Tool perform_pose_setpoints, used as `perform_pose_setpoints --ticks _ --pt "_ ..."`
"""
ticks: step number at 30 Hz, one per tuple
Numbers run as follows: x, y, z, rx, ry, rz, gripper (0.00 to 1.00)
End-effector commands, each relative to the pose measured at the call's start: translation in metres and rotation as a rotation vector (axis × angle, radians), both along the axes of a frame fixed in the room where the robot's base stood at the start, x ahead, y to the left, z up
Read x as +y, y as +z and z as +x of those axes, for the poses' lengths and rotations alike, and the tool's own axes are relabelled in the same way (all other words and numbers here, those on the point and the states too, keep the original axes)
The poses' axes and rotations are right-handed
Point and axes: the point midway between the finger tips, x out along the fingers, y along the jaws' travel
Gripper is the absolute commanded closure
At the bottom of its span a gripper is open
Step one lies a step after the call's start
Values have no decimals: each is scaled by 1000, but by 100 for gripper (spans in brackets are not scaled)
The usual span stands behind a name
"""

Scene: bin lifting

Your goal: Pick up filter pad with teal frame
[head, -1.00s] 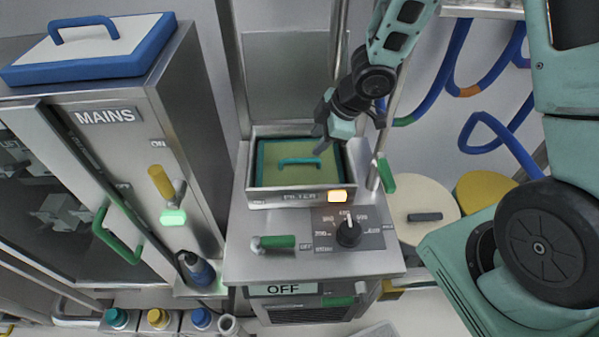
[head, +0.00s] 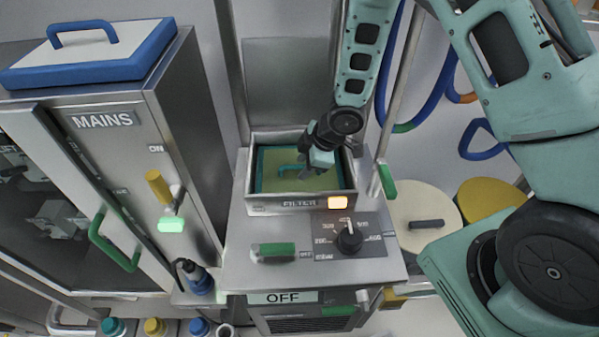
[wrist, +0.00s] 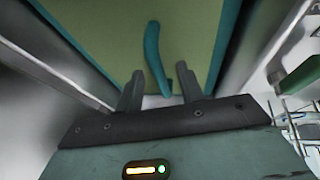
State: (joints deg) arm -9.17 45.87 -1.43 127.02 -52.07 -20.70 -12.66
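The filter pad with teal frame (head: 270,181) lies in the open metal box marked FILTER. It has an olive face and a teal handle (head: 288,168) across its middle. In the wrist view the pad (wrist: 115,38) fills the upper middle, and its curved handle (wrist: 152,58) runs down toward the fingers. My gripper (head: 310,172) is over the right part of the pad and hides the handle's right end. In the wrist view my gripper (wrist: 160,85) is open, with the handle's lower end between the two fingertips. I cannot tell whether a finger touches it.
The metal box (head: 285,203) has raised walls close around the pad. In front are a lit button (head: 338,203), a black dial (head: 349,240) and a green-handled lever (head: 275,250). A post with a green handle (head: 387,181) stands to the right. The MAINS cabinet (head: 150,130) is at left.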

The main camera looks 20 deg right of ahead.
Motion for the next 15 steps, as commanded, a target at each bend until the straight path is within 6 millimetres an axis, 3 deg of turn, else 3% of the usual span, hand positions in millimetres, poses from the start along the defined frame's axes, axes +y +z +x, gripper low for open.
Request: perform_pose_setpoints --ticks 1,5,15 --pt "0 0 0 0 0 0 62" --pt "0 0 0 0 0 0 98" --pt "0 1 0 -1 0 1 100"
